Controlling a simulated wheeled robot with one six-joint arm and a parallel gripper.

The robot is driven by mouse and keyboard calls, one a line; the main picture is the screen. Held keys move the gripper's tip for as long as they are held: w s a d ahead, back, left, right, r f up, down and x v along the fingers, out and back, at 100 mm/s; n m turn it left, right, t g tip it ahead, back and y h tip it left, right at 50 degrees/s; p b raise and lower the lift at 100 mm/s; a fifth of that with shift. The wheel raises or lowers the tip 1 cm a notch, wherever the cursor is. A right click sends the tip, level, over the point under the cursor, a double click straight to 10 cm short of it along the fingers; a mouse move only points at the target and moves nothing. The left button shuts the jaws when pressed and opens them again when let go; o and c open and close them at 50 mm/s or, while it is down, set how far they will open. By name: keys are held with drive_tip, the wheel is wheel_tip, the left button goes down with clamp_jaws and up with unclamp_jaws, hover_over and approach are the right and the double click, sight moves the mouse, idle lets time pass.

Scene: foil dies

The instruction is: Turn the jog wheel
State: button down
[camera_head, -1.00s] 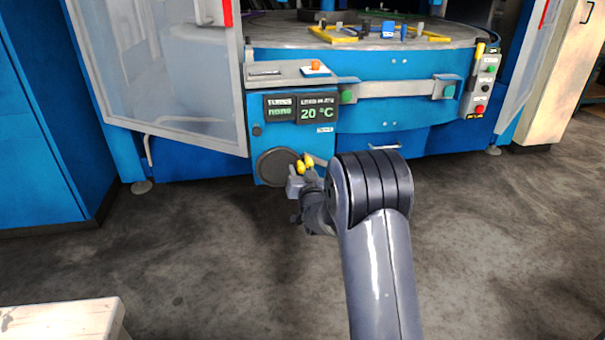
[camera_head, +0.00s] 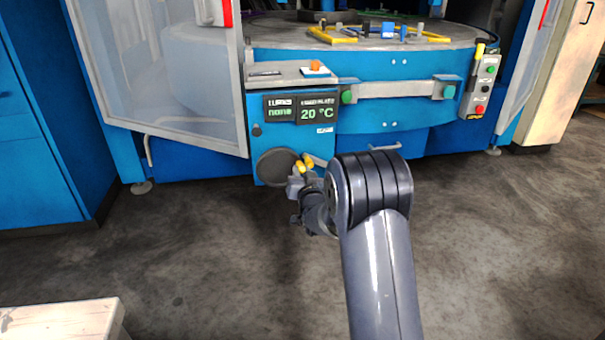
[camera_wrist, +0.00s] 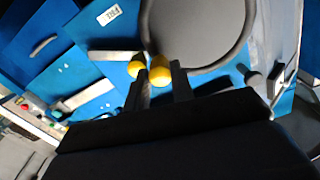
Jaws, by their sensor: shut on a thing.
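The jog wheel (camera_head: 274,168) is a dark grey disc low on the blue machine's front panel, below the displays. In the wrist view the wheel (camera_wrist: 205,25) fills the top middle, its yellow handle (camera_wrist: 160,70) near the lower left of its rim. In the head view the handle (camera_head: 308,162) shows at the wheel's right edge. In the head view my gripper (camera_head: 298,176) is partly hidden by my wrist.
Two small displays (camera_head: 300,107) sit above the wheel, the right one reading 20 °C. A clear door panel (camera_head: 165,75) stands open at left. A button box (camera_head: 482,87) hangs at right. A pale wooden top (camera_head: 60,322) is at the lower left. The floor around is clear.

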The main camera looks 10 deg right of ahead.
drive_tip(key=shift+f, duration=0.1)
drive_tip(key=shift+f+m+b, duration=0.55)
drive_tip(key=shift+m+b, duration=0.5)
drive_tip(key=shift+b, duration=0.1)
drive_tip(key=shift+f+m+b, duration=0.5)
drive_tip(key=shift+m+b, duration=0.5)
drive_tip(key=shift+b, duration=0.15)
drive_tip(key=shift+f+m+b, duration=0.55)
drive_tip(key=shift+m+b, duration=0.5)
drive_tip(key=shift+b, duration=0.1)
drive_tip(key=c, duration=1.2)
unclamp_jaws()
drive_tip(key=shift+s, duration=0.15)
drive_tip(key=s+p, duration=0.2)
drive_tip(key=s, duration=0.8)
drive_tip(key=shift+s, duration=0.25)
drive_tip(key=shift+w, duration=0.15)
